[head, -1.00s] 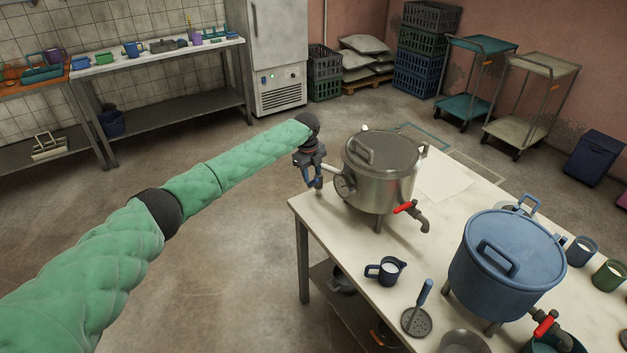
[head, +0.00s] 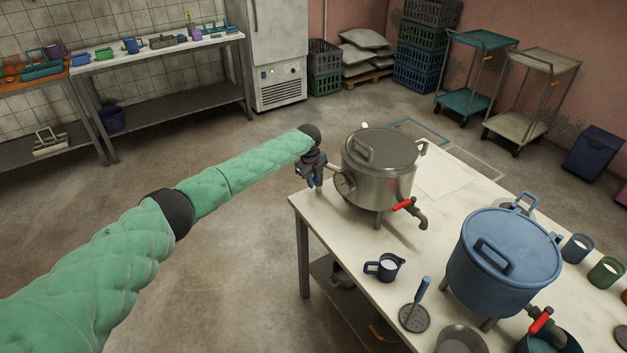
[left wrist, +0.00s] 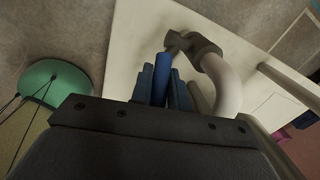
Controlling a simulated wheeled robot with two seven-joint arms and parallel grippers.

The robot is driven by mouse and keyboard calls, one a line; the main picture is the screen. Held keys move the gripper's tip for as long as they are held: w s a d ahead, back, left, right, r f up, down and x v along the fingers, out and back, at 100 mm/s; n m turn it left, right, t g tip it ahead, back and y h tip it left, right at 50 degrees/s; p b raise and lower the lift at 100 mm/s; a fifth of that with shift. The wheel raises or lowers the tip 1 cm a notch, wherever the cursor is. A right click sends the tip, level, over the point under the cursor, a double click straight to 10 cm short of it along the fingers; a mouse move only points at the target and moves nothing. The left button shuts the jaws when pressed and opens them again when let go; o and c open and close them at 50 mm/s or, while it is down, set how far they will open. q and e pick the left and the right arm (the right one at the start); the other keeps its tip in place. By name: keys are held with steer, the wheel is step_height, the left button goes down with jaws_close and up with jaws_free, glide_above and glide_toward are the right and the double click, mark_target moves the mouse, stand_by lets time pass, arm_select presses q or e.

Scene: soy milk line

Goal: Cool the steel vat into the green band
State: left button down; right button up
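The steel vat (head: 380,172) stands lidded on legs on the pale table (head: 350,232). My left gripper (head: 314,179) is at the table's left corner, beside the vat's side pipe. The left wrist view shows a blue valve handle (left wrist: 162,78) between its close-set fingers, which appear to touch it. A pale curved pipe (left wrist: 228,88) with a dark fitting is just beyond. My right gripper is out of view.
A blue lidded vat (head: 503,262) stands nearer on the table's right. A dark jug (head: 384,267) of white liquid, a skimmer (head: 415,316) and a metal bowl (head: 461,340) are along the front. Floor left of the table is clear.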

arm_select(q)
steer(key=shift+s+d+f+t+y, duration=0.25)
steer(key=shift+f+t+y, duration=0.1)
steer(key=shift+t+y, duration=0.25)
steer(key=shift+s+d+f+t+y, duration=0.1)
steer(key=shift+s+f+t+y, duration=0.2)
steer(key=shift+t, duration=0.4)
steer(key=shift+f+t+y, duration=0.2)
steer(key=shift+t+y, duration=0.1)
steer(key=shift+t, duration=0.1)
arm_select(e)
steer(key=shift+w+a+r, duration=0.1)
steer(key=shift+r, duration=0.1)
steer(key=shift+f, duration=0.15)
arm_select(q)
steer(key=c, duration=1.3)
jaws_free()
steer(key=shift+c, duration=0.2)
steer(key=shift+d+r, duration=0.1)
steer(key=shift+r, duration=0.05)
